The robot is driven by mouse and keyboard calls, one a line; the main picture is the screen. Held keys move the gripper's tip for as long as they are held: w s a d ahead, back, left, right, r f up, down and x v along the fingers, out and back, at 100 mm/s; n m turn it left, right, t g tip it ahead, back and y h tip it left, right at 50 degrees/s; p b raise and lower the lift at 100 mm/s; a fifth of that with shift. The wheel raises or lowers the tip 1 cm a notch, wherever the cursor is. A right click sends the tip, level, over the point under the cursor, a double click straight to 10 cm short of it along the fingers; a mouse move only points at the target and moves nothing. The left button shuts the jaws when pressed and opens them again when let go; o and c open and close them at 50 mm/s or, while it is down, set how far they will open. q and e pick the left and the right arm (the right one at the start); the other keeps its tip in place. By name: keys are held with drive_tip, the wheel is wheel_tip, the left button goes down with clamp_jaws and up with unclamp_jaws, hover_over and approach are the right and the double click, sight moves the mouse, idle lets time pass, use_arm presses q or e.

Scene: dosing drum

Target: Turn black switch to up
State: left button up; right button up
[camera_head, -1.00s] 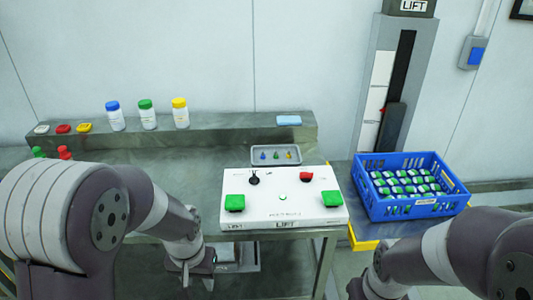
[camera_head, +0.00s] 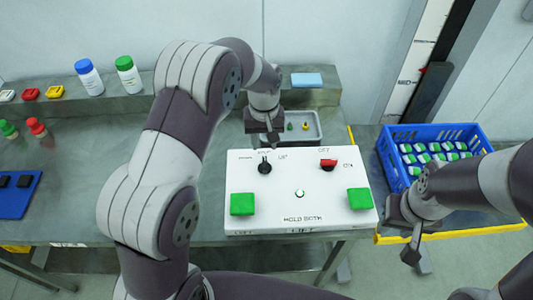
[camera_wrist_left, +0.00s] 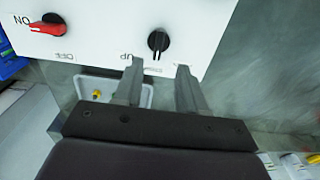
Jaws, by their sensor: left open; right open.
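The black switch (camera_head: 265,165) is a round knob at the back left of the white control box (camera_head: 300,206). In the left wrist view the black switch (camera_wrist_left: 158,41) lies just beyond the fingertips, near the printed word "UP". My left gripper (camera_head: 270,140) hangs behind and above the knob, near the box's back edge. In the left wrist view my left gripper (camera_wrist_left: 155,72) is open and empty, its fingers apart with the knob ahead between them. My right gripper (camera_head: 411,240) is open and empty, right of the box.
The box also carries a red switch (camera_head: 328,164), two green buttons (camera_head: 242,204) (camera_head: 359,199) and a small light (camera_head: 299,193). A grey tray (camera_head: 312,140) lies behind it.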

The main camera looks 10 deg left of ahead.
sight(265, 162)
use_arm(q)
drive_tip(key=f, duration=0.2)
drive_tip(key=f+p, duration=0.1)
drive_tip(key=f, duration=0.2)
drive_tip(key=w+f, duration=0.1)
drive_tip(key=f, duration=0.2)
drive_tip(key=shift+f+p, duration=0.2)
drive_tip(key=shift+p, duration=0.1)
drive_tip(key=shift+s+f, duration=0.25)
drive_tip(key=shift+f, duration=0.4)
use_arm(e)
drive_tip(key=shift+w+r, duration=0.2)
drive_tip(key=shift+r, duration=0.3)
drive_tip(key=shift+w+r, duration=0.15)
drive_tip(key=shift+r, duration=0.3)
use_arm(q)
drive_tip(key=shift+w, duration=0.1)
drive_tip(key=shift+c, duration=0.3)
clamp_jaws()
use_arm(e)
drive_tip(key=shift+w, duration=0.1)
